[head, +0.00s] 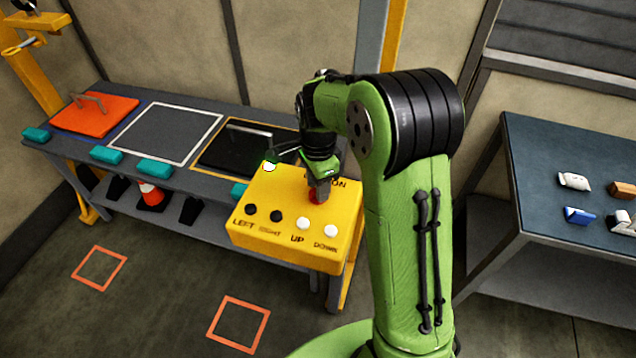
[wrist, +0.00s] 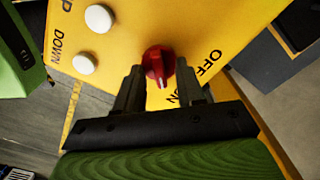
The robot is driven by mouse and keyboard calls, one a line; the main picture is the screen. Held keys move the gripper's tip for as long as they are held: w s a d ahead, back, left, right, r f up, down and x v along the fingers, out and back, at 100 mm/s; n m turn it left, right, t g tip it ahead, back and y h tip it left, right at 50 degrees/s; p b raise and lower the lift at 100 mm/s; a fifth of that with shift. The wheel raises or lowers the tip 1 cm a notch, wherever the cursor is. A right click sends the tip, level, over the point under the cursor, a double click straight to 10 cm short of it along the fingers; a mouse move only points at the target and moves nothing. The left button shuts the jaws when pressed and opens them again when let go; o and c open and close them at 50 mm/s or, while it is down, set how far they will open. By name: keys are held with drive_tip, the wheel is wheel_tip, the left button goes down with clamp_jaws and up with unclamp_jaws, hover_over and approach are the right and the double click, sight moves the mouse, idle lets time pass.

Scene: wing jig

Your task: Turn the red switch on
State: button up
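The red switch (wrist: 158,62) is a round knob with a white pointer mark on a yellow control box (head: 262,205). In the wrist view the mark points toward the bottom of the picture, near a partly hidden label whose "N" shows; "OFF" lies to the right. My gripper (wrist: 160,70) is at the knob, one finger on each side. A gap shows between the fingers; I cannot make out firm contact with the knob. In the head view my gripper (head: 317,190) points down at the box and hides most of the red switch (head: 316,197).
Two black buttons (head: 263,213) and two white buttons (head: 316,227) stand on the box close to the knob. A workbench (head: 185,182) with panels lies behind and left. A dark table (head: 560,140) with small parts is at right.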

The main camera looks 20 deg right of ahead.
wheel_tip(320, 180, up, 16)
drive_tip(key=p, duration=0.2)
drive_tip(key=shift+f, duration=0.15)
drive_tip(key=s+r+n+t, duration=0.35)
drive_tip(key=s+n, duration=0.55)
drive_tip(key=s, duration=0.5)
drive_tip(key=s+f+n+t, duration=0.2)
drive_tip(key=s+f+n, duration=0.1)
drive_tip(key=s+n, duration=0.4)
drive_tip(key=shift+s+a, duration=0.35)
drive_tip(key=shift+s, duration=0.7)
